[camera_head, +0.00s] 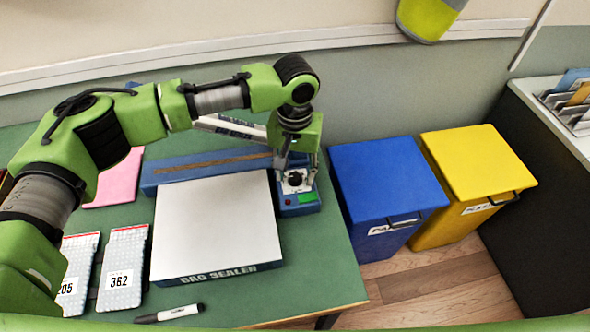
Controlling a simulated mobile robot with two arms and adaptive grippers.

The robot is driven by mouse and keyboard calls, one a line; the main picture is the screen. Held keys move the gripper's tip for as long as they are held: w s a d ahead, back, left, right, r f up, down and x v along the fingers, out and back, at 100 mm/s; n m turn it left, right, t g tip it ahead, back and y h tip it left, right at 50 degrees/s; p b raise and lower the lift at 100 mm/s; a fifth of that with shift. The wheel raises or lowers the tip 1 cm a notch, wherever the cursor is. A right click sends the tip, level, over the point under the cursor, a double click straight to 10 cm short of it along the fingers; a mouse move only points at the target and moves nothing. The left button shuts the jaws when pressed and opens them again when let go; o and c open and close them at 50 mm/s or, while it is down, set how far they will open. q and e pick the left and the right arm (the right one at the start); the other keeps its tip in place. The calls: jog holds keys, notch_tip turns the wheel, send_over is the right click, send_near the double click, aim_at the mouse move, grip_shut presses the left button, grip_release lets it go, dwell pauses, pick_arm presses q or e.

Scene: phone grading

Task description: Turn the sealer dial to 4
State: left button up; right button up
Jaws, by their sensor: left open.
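The blue bag sealer (160,178) stands on the green table, with a long sealing bar at the back and a white platform labelled "BAG SEALER" (215,225) in front. Its dial (295,179) is a small black knob on a pale plate at the sealer's right end. The dial's numbers and pointer are too small to read. My left gripper (294,178) reaches down over the dial from above, its fingers open around or close beside the knob. I cannot tell whether they touch it. My right gripper is not in view.
Two bubble-textured packets labelled 205 (75,270) and 362 (122,265), a pink sheet (117,180) and a marker (170,314) lie on the table (315,270). Blue (385,185) and yellow (480,165) bins stand right of it. The table's front right is clear.

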pick_arm(q)
jog(key=c, duration=1.1)
